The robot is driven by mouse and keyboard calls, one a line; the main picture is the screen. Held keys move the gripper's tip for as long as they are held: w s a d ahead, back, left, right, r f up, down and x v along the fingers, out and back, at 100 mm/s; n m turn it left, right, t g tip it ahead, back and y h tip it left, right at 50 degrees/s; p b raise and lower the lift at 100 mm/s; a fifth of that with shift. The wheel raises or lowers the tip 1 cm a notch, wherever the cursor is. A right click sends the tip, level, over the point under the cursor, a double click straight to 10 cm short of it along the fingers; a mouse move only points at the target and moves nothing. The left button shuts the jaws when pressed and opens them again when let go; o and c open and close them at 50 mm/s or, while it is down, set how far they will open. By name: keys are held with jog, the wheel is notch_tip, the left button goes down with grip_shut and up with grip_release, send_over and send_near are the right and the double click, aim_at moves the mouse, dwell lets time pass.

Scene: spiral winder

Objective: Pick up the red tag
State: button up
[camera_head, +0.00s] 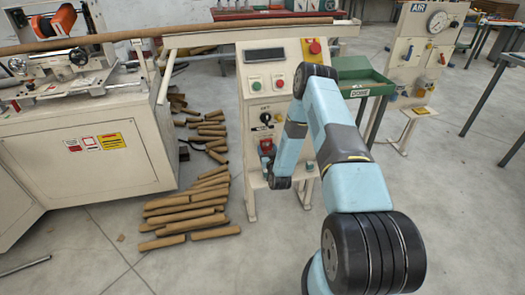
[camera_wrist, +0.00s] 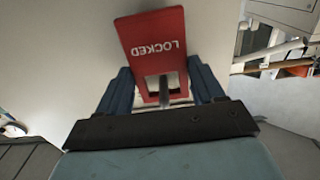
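The red tag (camera_wrist: 152,48) fills the upper middle of the wrist view. It bears the word LOCKED, upside down there, and has a slot at its lower end with a grey bar in front of it. My gripper (camera_wrist: 163,88) has its two blue fingers apart, one on each side of the tag's lower end. They are close to its edges; I cannot tell whether they touch. In the head view the tag (camera_head: 266,145) is small and red, low on the front of the cream control panel (camera_head: 258,80), partly hidden by my gripper and arm.
The panel carries buttons, a black knob and a red stop button (camera_head: 314,47) on yellow. A green tray (camera_head: 360,75) stands right of it. Brown tubes (camera_head: 190,215) lie on the floor at left, beside the cream machine (camera_head: 80,150).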

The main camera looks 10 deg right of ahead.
jog(key=c, duration=0.6)
jog(key=shift+o, duration=0.2)
jog(key=shift+r, duration=0.1)
jog(key=shift+r, duration=0.55)
jog(key=s, duration=1.8)
jog(key=shift+r, duration=0.15)
